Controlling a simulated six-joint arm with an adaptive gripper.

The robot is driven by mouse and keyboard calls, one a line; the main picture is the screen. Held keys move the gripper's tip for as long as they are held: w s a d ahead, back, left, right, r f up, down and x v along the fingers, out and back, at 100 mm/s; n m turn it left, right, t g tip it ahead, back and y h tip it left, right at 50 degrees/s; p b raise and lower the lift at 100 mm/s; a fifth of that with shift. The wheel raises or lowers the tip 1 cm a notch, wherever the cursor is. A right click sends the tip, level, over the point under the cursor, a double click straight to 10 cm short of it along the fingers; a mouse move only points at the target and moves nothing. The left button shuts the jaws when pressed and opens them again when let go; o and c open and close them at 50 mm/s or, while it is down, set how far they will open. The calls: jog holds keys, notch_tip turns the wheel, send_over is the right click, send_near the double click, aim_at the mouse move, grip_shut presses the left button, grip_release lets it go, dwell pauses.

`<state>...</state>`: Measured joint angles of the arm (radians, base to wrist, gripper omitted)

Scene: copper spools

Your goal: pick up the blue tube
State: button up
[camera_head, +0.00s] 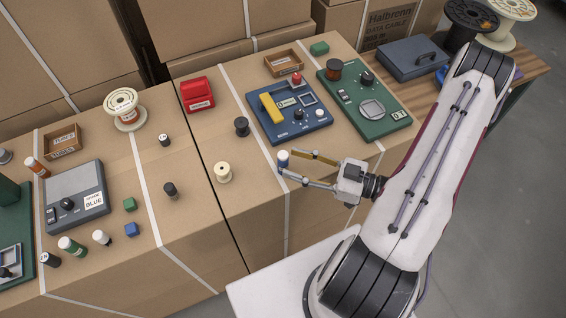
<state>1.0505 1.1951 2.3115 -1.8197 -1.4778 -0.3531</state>
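A blue tube (283,161) with a white top stands upright near the front edge of the cardboard box top, left of the green control panel. My gripper (287,163) reaches in from the right with its two fingers level and spread apart. The fingertips are at the tube, one on its far right side and one at its lower near side. Whether the fingers touch the tube or grip it cannot be told from this view. The lower finger partly hides the tube's base.
A blue panel (289,131) with a yellow handset lies just behind the tube, and a green panel (382,126) to its right. The box's front edge drops off close by.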

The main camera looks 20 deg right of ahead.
aim_at(283, 159)
jog(key=shift+x, duration=2.05)
jog(key=shift+r, duration=0.2)
grip_shut()
